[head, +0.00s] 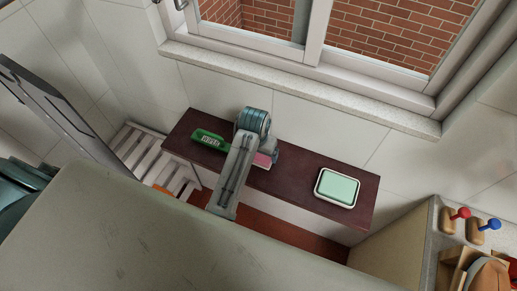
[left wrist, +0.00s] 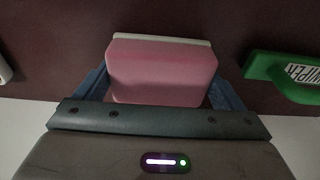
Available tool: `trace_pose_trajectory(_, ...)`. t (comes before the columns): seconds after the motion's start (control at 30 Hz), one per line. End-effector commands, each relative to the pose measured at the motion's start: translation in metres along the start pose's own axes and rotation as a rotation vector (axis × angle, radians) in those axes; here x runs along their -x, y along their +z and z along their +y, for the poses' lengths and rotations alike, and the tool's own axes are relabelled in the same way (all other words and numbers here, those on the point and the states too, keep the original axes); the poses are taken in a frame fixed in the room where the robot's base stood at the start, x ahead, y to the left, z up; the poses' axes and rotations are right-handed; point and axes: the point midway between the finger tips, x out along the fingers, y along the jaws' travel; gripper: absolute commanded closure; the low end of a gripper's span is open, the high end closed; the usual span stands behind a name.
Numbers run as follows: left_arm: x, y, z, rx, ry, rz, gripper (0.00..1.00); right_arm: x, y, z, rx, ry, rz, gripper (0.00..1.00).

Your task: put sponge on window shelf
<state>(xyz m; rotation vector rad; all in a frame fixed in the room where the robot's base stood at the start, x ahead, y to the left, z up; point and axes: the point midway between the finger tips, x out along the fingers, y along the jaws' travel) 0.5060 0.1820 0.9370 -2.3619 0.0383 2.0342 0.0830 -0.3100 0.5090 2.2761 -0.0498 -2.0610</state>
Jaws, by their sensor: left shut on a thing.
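The pink sponge (head: 263,160) shows as a small piece beside my left gripper (head: 270,156), which is low over the dark red-brown shelf (head: 300,183) below the window. In the left wrist view the pink sponge (left wrist: 162,75), with a pale far edge, fills the space between the blue fingers of my left gripper (left wrist: 165,92). The gripper is shut on it. I cannot tell whether the sponge touches the dark shelf. The pale stone window shelf (head: 300,88) runs under the window, above and behind the gripper, and is bare. My right gripper is not in view.
A green wiper (head: 209,139) lies left of the gripper; it also shows in the left wrist view (left wrist: 285,75). A white dish with a green soap (head: 338,187) stands at the right. A white slatted rack (head: 150,155) is at the left. Red and blue knobs (head: 473,219) are at lower right.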

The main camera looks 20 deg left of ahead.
Motion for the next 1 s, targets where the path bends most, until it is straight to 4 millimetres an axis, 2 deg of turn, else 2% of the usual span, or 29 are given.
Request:
trace_pose_trajectory(0.03,-0.002,0.001,0.000,0.000,-0.001,-0.003,0.28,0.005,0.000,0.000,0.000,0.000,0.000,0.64)
trace_pose_trajectory(0.27,-0.007,0.001,0.000,0.001,0.000,0.001,0.28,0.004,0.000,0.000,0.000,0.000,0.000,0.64)
trace_pose_trajectory(0.3,-0.007,0.001,0.000,0.001,0.000,0.001,0.06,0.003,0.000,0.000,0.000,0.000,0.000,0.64)
trace_pose_trajectory(0.33,-0.007,0.001,0.000,0.001,0.001,0.001,0.00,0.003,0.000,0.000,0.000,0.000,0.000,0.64)
trace_pose_trajectory(0.67,-0.003,0.001,0.000,0.001,0.001,0.002,0.00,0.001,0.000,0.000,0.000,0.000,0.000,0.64)
trace_pose_trajectory(0.83,0.020,0.000,0.001,0.002,0.003,0.007,0.00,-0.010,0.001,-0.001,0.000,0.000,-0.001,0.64)
trace_pose_trajectory(1.0,0.059,0.000,0.000,0.001,0.002,0.009,0.00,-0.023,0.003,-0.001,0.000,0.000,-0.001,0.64)
